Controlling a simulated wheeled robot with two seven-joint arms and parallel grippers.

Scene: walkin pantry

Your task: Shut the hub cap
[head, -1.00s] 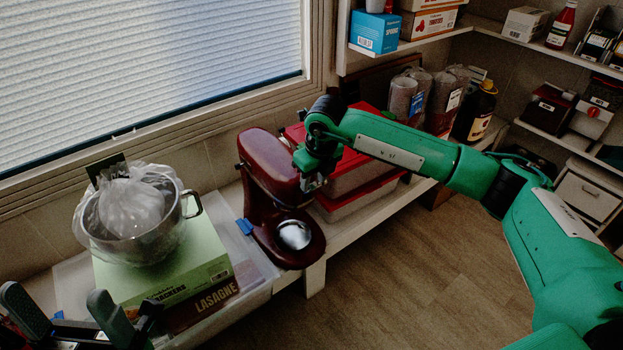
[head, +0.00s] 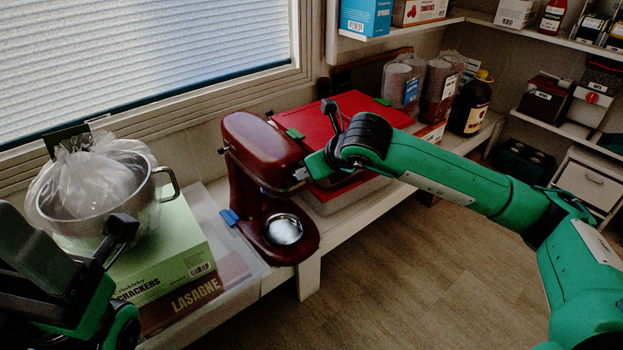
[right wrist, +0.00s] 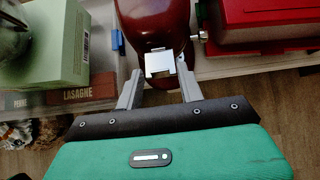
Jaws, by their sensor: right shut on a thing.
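The stand mixer (head: 262,150) is dark red and stands on the white bench; its head also fills the top of the right wrist view (right wrist: 160,20). A silver hub cap (right wrist: 160,63) shows at the end of the mixer head. My right gripper (right wrist: 160,78) has a finger on either side of this silver piece and is shut on it. In the head view my right gripper (head: 303,174) is at the right end of the mixer head, its fingertips small and partly hidden. My left gripper (head: 75,245) is at the lower left, partly cut off, and its fingers are unclear.
A steel bowl with a plastic bag (head: 140,200) stands on a green crackers box (head: 170,250), left of the mixer. A red-lidded bin (head: 325,130) is close behind my right wrist. The floor in front is clear.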

